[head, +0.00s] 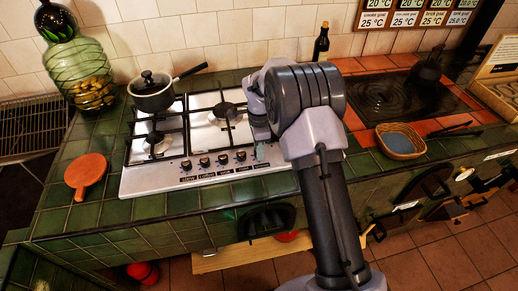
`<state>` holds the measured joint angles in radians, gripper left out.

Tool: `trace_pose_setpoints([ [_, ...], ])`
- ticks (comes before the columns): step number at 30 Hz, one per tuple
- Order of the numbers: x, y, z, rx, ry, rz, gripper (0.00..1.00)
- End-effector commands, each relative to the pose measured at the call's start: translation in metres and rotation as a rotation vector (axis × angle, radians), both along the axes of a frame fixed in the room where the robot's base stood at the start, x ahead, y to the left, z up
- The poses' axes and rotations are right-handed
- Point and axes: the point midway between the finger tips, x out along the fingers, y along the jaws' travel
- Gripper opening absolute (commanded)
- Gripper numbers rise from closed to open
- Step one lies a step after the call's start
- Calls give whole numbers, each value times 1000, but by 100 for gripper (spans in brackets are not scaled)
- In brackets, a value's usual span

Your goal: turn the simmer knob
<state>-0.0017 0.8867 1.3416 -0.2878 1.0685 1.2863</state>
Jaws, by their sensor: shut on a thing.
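The hob (128,183) is a white gas stove top set in green tiles. A row of dark knobs (204,162) runs along its front edge, each with a small label too small to read surely. My gripper (260,149) reaches down at the right end of this row, its fingers small and partly hidden by my wrist. It is shut on a knob there, which is mostly covered. I cannot tell from the labels which knob is the simmer knob.
A lidded saucepan (153,97) stands on the back left burner. A green glass jar (85,75) and an orange round board (86,171) are at left. A dark bottle (321,44) stands behind my arm. A basket (400,141) sits at right.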

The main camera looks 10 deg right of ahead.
Motion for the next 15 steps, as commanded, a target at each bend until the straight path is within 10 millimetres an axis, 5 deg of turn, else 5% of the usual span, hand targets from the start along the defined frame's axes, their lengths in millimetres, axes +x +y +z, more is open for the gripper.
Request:
trace_pose_setpoints([
  [6,0,0,0,0,0,1,0],
  [7,0,0,0,0,0,1,34],
  [9,0,0,0,0,0,1,48],
  [15,0,0,0,0,0,1,52],
])
